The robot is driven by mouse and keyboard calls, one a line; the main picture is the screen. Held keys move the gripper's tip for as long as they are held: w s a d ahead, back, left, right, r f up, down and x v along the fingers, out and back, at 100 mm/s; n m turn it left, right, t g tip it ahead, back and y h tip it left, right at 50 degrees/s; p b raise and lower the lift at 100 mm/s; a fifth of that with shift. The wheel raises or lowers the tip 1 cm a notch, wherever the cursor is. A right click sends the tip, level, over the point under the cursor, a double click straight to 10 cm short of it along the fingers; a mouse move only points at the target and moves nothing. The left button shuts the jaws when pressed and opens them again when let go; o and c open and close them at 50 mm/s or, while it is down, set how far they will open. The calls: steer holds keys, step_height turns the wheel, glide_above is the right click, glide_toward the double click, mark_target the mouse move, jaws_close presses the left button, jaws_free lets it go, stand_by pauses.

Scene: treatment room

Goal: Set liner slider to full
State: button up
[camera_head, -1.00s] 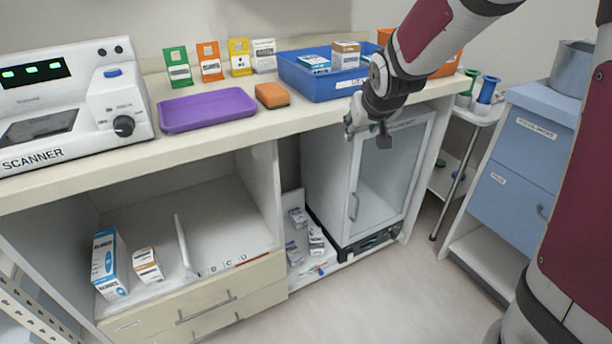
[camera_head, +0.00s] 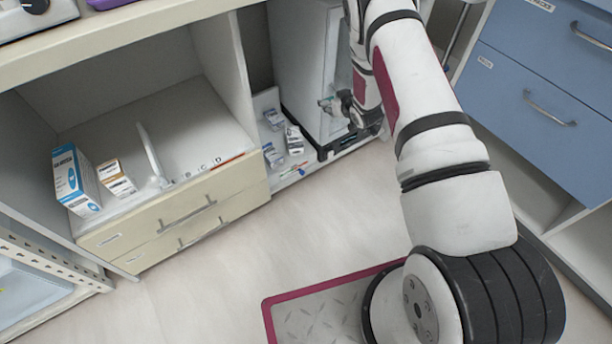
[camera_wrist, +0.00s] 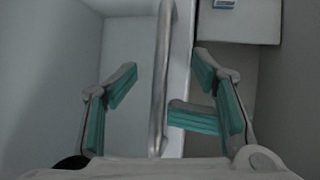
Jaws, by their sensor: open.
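No part is clearly marked as the liner slider. In the head view, a white upright divider (camera_head: 149,153) stands in the open shelf bay at left. Small letters and a red-orange strip (camera_head: 228,161) run along the bay's front edge, to the right of it; the lettering is too small to read fully. My gripper (camera_head: 337,104) is low in front of the white cabinet, well to the right of the bay. In the wrist view, my gripper (camera_wrist: 163,80) is open, its teal-padded fingers either side of a vertical grey bar handle (camera_wrist: 161,70). I cannot tell whether they touch it.
A blue-white box (camera_head: 76,180) and a smaller box (camera_head: 116,178) stand in the bay above two cream drawers (camera_head: 170,224). Small boxes (camera_head: 293,139) lie in the gap beside the white cabinet (camera_head: 299,62). Blue drawers (camera_head: 540,85) stand at right.

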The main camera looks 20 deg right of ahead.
steer(key=s+a+f+y+b, duration=0.1)
steer(key=s+f, duration=0.2)
steer(key=f, duration=0.3)
steer(key=s+a+f+n+y, duration=0.1)
steer(key=s+f, duration=0.1)
steer(key=f, duration=0.4)
steer(key=s+a+f+y+b, duration=0.1)
steer(key=s+f, duration=0.2)
steer(key=f, duration=0.3)
steer(key=y, duration=0.2)
glide_toward(303, 173)
steer(key=shift+t, duration=0.4)
steer(key=b+x, duration=0.3)
steer(key=x, duration=0.1)
steer(key=f+b+x, duration=0.1)
steer(key=b+x, duration=0.3)
steer(key=shift+w+f, duration=0.1)
steer(key=shift+w, duration=0.05)
steer(key=shift+a, duration=0.1)
jaws_close()
